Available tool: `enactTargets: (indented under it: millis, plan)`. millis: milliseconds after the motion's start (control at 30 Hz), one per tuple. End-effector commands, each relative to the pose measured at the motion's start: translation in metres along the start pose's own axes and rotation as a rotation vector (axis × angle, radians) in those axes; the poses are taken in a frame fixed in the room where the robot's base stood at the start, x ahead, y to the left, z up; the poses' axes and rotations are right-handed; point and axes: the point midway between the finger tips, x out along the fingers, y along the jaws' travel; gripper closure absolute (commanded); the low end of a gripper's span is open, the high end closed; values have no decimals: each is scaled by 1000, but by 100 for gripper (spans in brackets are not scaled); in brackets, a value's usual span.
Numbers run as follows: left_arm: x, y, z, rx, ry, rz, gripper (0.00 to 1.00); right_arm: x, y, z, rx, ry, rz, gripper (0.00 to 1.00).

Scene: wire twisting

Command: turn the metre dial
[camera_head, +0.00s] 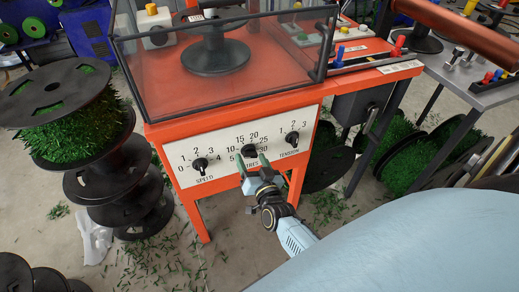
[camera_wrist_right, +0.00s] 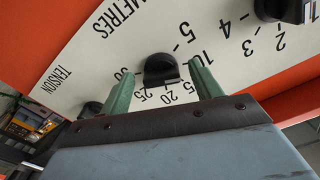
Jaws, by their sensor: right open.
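The metres dial (camera_head: 249,150) is a black knob in the middle of the white panel (camera_head: 225,172) on the orange machine. It shows in the right wrist view (camera_wrist_right: 161,69) with printed numbers around it. My right gripper (camera_head: 253,163) is in front of this dial. In the right wrist view its two green fingers (camera_wrist_right: 163,82) are spread, one on each side of the knob. I see a gap between the knob and each finger; how deep they reach is hard to tell. The gripper hides part of the metres label in the head view. My left gripper is out of view.
The speed dial (camera_head: 200,164) is left of the metres dial and the tension dial (camera_head: 292,138) is right of it. A clear guard box (camera_head: 225,85) stands above the panel. Stacked spools (camera_head: 75,125) stand at the left. Green clippings litter the floor.

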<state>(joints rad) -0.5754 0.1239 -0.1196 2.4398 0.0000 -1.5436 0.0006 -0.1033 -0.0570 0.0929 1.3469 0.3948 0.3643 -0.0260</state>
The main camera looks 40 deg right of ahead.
Motion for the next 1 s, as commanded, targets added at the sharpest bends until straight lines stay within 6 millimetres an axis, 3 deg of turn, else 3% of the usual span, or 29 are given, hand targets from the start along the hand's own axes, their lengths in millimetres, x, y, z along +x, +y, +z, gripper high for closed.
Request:
enactTargets:
  millis: [400, 600, 800, 1000]
  plan:
    - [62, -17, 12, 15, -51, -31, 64, -79, -1, -2, 0, -4, 1, 36]
    - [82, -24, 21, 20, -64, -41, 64, -113, -1, -1, 0, -2, 0, 36]
    - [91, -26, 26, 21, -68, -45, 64, -127, -1, -1, 1, 0, 0, 36]
    - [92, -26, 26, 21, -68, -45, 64, -128, 0, 0, 1, 1, -1, 36]
